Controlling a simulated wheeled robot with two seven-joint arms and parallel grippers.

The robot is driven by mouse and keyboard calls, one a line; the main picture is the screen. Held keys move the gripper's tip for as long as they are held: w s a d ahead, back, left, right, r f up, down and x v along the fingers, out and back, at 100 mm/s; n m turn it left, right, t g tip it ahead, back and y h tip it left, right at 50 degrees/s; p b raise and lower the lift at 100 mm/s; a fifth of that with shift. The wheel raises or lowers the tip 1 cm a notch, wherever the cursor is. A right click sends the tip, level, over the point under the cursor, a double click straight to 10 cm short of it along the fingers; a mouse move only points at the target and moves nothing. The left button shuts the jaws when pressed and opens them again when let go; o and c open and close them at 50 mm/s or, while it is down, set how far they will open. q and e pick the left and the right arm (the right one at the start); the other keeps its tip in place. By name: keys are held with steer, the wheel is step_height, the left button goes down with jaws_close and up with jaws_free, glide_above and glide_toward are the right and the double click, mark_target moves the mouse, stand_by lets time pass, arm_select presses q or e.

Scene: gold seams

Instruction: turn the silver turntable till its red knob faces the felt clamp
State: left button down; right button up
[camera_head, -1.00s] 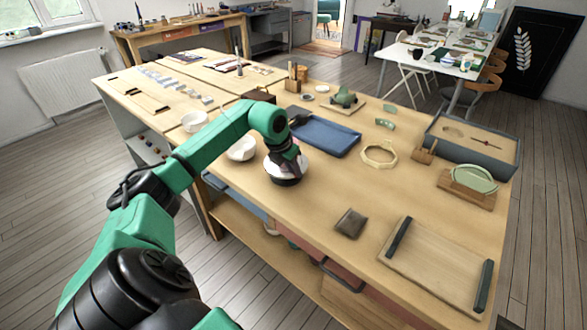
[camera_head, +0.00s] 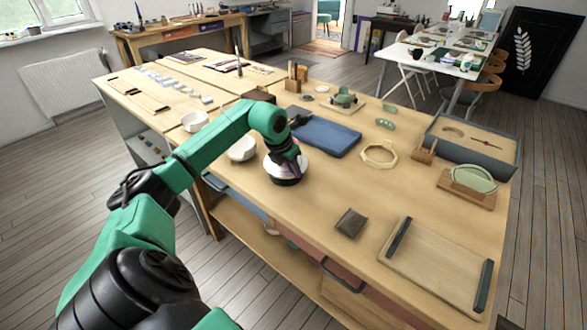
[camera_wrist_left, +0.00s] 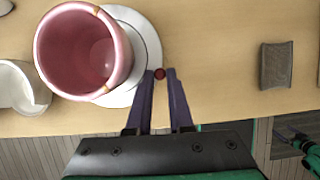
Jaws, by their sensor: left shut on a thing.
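The silver turntable (camera_head: 271,174) is a pale round disc near the front edge of the workbench, partly hidden by my left wrist in the head view. In the left wrist view the turntable (camera_wrist_left: 150,42) carries a pink cup (camera_wrist_left: 68,50) with a gold seam. Its small red knob (camera_wrist_left: 159,73) sticks out at the rim, between the fingertips of my left gripper (camera_wrist_left: 160,76). These purple fingers are shut on the knob. In the head view my left gripper (camera_head: 292,160) is low over the turntable's right side. I cannot tell for sure which object is the felt clamp.
A white bowl (camera_head: 242,149) stands just left of the turntable. A grey-brown block (camera_head: 350,222) lies to the right, near the front edge. A board with two dark bars (camera_head: 437,268) lies farther right. A blue folded cloth (camera_head: 324,131) lies behind. The wood between is clear.

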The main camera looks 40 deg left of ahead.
mark_target(304, 170)
arm_select(q)
steer(key=shift+w+d+r+n+y+p, duration=0.3)
steer(key=shift+w+n+p, duration=0.2)
steer(key=shift+n, duration=0.2)
steer(key=shift+w+d+n, duration=0.15)
steer(key=shift+w+n, duration=0.3)
steer(key=shift+n, duration=0.25)
steer(key=shift+w+d+f+n+y, duration=0.1)
steer(key=shift+w+f+n+y, duration=0.15)
steer(key=shift+w+n+y, duration=0.75)
steer(key=shift+s+h, duration=0.3)
steer(key=c, duration=0.8)
jaws_free()
steer(key=shift+c, duration=0.2)
